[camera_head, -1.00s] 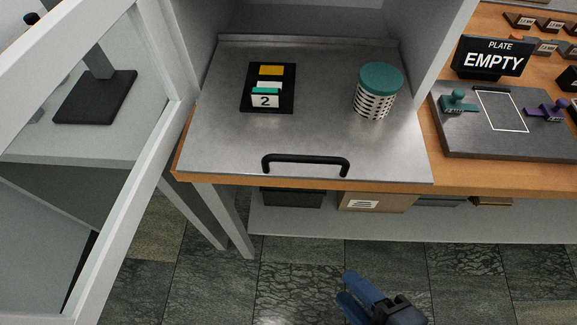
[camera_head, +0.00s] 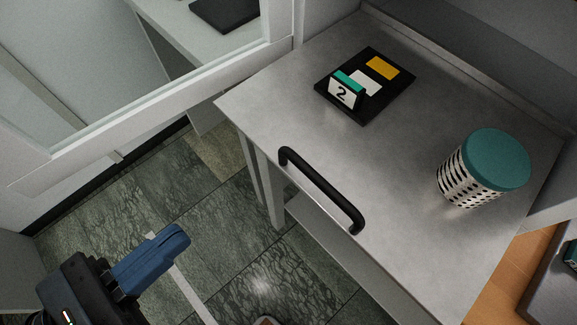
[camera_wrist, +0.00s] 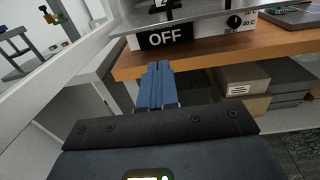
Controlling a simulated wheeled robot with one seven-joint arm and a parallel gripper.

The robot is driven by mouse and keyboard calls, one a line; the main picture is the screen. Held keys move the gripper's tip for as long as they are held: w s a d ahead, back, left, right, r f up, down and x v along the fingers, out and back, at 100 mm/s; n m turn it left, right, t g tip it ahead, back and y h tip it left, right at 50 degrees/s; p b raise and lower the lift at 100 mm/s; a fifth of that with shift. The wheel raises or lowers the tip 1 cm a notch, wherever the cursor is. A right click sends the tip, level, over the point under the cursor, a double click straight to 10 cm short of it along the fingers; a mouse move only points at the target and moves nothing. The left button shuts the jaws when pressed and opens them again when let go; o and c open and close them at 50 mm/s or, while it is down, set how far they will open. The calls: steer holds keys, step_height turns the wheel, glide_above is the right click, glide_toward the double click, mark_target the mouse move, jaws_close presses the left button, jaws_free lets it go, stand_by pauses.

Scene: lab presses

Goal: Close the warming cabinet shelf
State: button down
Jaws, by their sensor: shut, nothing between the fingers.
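The warming cabinet shelf (camera_head: 270,110) is a flat grey metal sheet, pulled out of the cabinet. A black bar handle (camera_head: 320,190) stands at its front edge. On the shelf lie a black tray (camera_head: 372,106) with a "2" card and yellow and white pieces, and a teal-lidded, black-and-white patterned jar (camera_head: 470,175). My gripper (camera_head: 183,236), with blue fingers, is shut and empty, to the left of the handle in the head view and apart from it. In the wrist view my fingers (camera_wrist: 158,66) point toward the "OFF" panel (camera_wrist: 165,38) under the shelf's edge (camera_wrist: 215,24).
A wooden bench top (camera_head: 520,270) lies at the lower right. Boxes (camera_wrist: 250,77) sit on a lower shelf under the bench.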

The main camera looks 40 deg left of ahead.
steer(key=s+r+h, duration=0.1)
steer(key=s+r, duration=0.1)
steer(key=s, duration=0.1)
glide_toward(269, 157)
steer(key=w, duration=0.7)
steer(key=shift+d+f, duration=0.15)
steer(key=shift+d, duration=0.15)
steer(key=w+p, duration=0.3)
steer(key=w, duration=0.3)
steer(key=w+d+p, duration=0.1)
steer(key=w+p, duration=0.1)
steer(key=w, duration=0.4)
steer(key=w+p, duration=0.3)
steer(key=w, duration=0.4)
steer(key=shift+d+p, duration=0.35)
steer(key=shift+w, duration=0.25)
